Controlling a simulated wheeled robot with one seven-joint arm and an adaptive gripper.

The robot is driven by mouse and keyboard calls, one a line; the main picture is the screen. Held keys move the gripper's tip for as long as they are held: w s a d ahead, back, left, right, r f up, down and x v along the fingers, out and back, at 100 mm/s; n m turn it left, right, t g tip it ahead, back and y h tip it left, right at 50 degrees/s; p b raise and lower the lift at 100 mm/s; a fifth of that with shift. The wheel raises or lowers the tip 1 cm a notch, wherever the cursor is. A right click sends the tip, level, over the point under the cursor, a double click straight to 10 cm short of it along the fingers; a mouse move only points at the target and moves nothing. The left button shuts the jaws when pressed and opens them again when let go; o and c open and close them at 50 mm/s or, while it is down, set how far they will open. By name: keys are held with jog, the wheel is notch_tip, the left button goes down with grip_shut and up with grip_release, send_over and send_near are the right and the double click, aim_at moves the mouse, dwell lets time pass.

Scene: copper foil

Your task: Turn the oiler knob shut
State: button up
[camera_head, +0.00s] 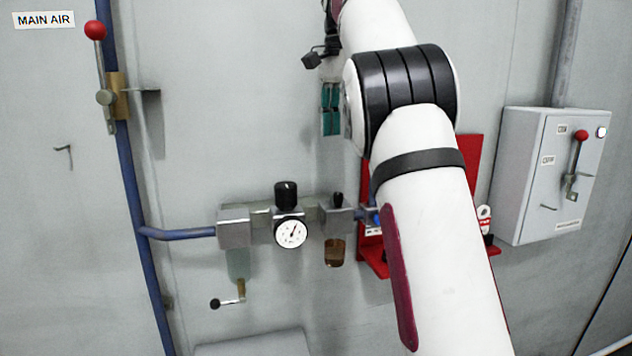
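The oiler (337,217) is the right-hand grey block of the air unit on the wall, with an amber-brown bowl (335,252) under it. Its small black knob (338,199) stands upright on top and shows clear of my arm. I cannot tell from here how far the knob is turned. My white arm crosses the picture just right of the oiler, running from the top edge to the bottom edge. My gripper is not visible, so its state and its distance from the knob cannot be seen.
Left of the oiler are a gauge (290,232), a larger black knob (286,195) and a filter block (233,228). A red-handled valve (95,31) sits on the blue pipe (147,270). A red board (471,165) is partly behind my arm. A switch box (549,175) stands right.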

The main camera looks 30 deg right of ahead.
aim_at(338, 193)
notch_tip(338, 193, down, 14)
jog(key=shift+r+p, duration=0.1)
jog(key=shift+p, duration=0.75)
grip_shut()
